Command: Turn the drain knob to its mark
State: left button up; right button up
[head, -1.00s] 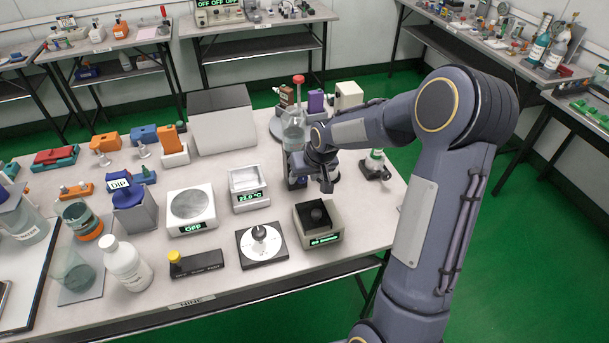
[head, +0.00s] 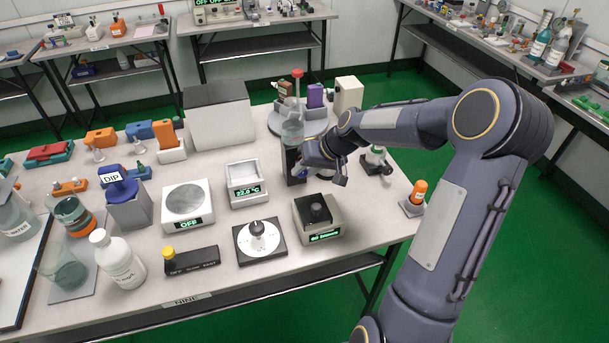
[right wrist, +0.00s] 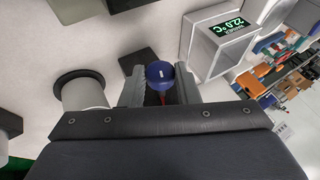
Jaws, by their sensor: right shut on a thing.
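The drain knob (right wrist: 159,73) is a round blue knob with a short white line on its face, seen in the right wrist view. A bit of red shows just below it. My right gripper (right wrist: 160,88) has a finger on each side of the knob and is shut on it. There the knob is hidden by the gripper. I cannot tell whether its line meets a mark. My left gripper is not in view.
A white bath reading 22.0 °C (head: 245,198) stands left of the gripper. A beige box with a black top (head: 327,233) stands in front. An orange-capped item (head: 413,198) is near the table's right edge. A white block (head: 348,95) stands behind.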

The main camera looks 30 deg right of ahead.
jog(key=t+y+b, duration=0.1)
jog(key=y+b, duration=0.1)
jog(key=b, duration=0.2)
jog(key=f+m+t+y+b, duration=0.1)
jog(key=y+b, duration=0.2)
jog(key=b, duration=0.1)
jog(key=d+m+t+y+b, duration=0.1)
jog(key=y+b, duration=0.2)
jog(key=shift+s+f+b, duration=0.1)
jog(key=shift+f+b, duration=0.3)
jog(key=shift+f+m+t+y+b, duration=0.1)
jog(key=shift+m+t+y+b, duration=0.5)
jog(key=shift+y+b, duration=0.4)
jog(key=shift+m+t+y+b, duration=0.4)
jog(key=shift+t+y+b, duration=0.4)
jog(key=shift+t, duration=0.1)
jog(key=shift+a, duration=0.1)
jog(key=o, duration=1)
jog(key=shift+c, duration=0.2)
